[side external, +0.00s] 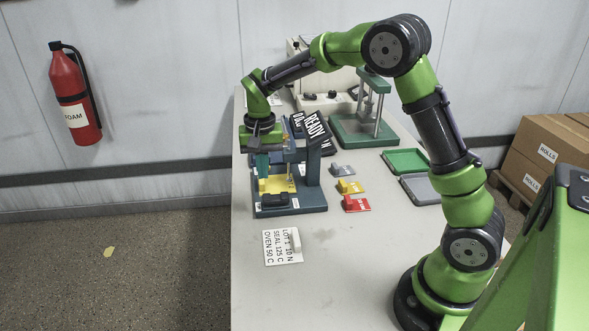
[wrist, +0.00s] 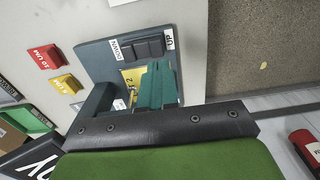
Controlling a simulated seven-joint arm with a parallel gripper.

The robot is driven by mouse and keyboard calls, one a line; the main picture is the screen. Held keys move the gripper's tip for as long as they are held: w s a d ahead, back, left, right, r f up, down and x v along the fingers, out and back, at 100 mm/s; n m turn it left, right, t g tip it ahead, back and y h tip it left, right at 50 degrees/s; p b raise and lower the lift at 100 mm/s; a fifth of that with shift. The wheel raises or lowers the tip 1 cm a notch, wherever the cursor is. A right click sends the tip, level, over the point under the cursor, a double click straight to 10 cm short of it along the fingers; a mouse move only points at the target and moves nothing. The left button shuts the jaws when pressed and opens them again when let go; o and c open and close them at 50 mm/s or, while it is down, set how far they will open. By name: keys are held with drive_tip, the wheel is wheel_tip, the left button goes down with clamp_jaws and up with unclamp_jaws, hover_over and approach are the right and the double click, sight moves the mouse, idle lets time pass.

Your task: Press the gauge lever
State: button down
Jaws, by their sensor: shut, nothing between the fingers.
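The gauge is a blue-grey stand (side external: 314,196) near the table's left edge, with a yellow piece (side external: 277,184) on its base. A black two-part lever (side external: 275,200) sits at the front of the base. In the wrist view the lever (wrist: 142,47) lies between a DOWN label and an UP label. My gripper (side external: 262,172) points down over the gauge, beside its upright. Its teal fingers (wrist: 158,85) are shut and empty, and cover part of the yellow piece in the wrist view. The fingertips appear apart from the lever; their exact height is unclear.
A dark sign (side external: 313,130) reading READY stands by the gauge. Grey, yellow and red (side external: 355,203) pieces lie to its right. A green tray (side external: 405,161), a grey tray (side external: 421,189) and a green press (side external: 365,130) are beyond. A printed card (side external: 283,247) lies in front.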

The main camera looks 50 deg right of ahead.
sight(264, 197)
wheel_tip(264, 197, down, 6)
drive_tip(key=shift+f, duration=0.1)
idle(0.4)
drive_tip(key=shift+w+a+f+g+h, duration=0.1)
drive_tip(key=shift+a+f+g+h, duration=0.1)
drive_tip(key=shift+f+g+h, duration=0.15)
drive_tip(key=shift+d, duration=0.1)
drive_tip(key=shift+r, duration=0.15)
drive_tip(key=shift+r, duration=0.75)
wheel_tip(264, 197, up, 14)
drive_tip(key=w+a, duration=0.2)
drive_tip(key=shift+w+a+f, duration=0.2)
drive_tip(key=shift+a, duration=0.05)
